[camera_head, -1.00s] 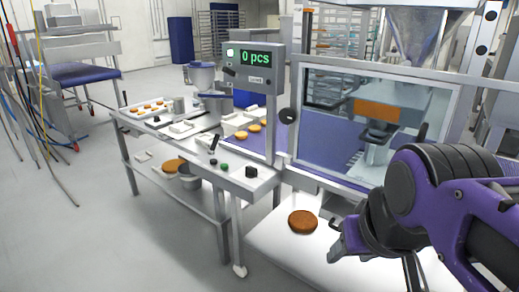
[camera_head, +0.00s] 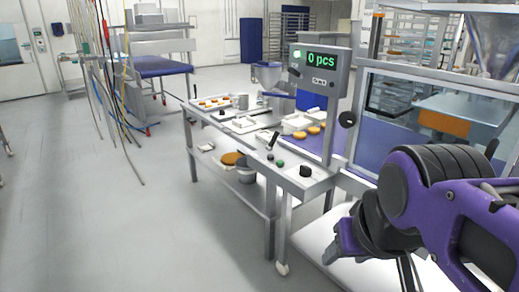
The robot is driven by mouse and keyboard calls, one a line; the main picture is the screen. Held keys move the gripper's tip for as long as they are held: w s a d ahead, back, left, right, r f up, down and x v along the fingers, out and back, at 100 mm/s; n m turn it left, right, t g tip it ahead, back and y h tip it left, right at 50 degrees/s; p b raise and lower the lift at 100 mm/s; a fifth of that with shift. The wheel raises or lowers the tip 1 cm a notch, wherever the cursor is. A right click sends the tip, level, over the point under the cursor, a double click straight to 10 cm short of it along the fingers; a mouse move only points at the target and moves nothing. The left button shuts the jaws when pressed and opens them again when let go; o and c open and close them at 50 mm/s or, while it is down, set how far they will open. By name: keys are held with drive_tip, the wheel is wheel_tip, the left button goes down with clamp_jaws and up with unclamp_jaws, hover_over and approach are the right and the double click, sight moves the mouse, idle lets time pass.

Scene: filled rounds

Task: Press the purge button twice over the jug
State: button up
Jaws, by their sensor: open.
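My gripper (camera_head: 338,250) is at the lower right, at the end of my purple and black arm, over the white table surface. Its fingers are partly hidden, and nothing shows held in it. Small dark and green buttons (camera_head: 280,163) and a black knob (camera_head: 306,171) sit on the grey control ledge (camera_head: 300,181), above and left of my gripper and apart from it. I cannot read which button is the purge button. A steel pot (camera_head: 246,175) on the lower shelf may be the jug; I cannot tell.
A display (camera_head: 322,59) reads "0 pcs" beside a green light. Patties (camera_head: 308,132) lie by the belt. A clear guard panel (camera_head: 400,115) stands behind my arm. Hoses (camera_head: 110,90) hang at left. The grey floor (camera_head: 130,230) at left is open.

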clamp_jaws()
idle(1.7)
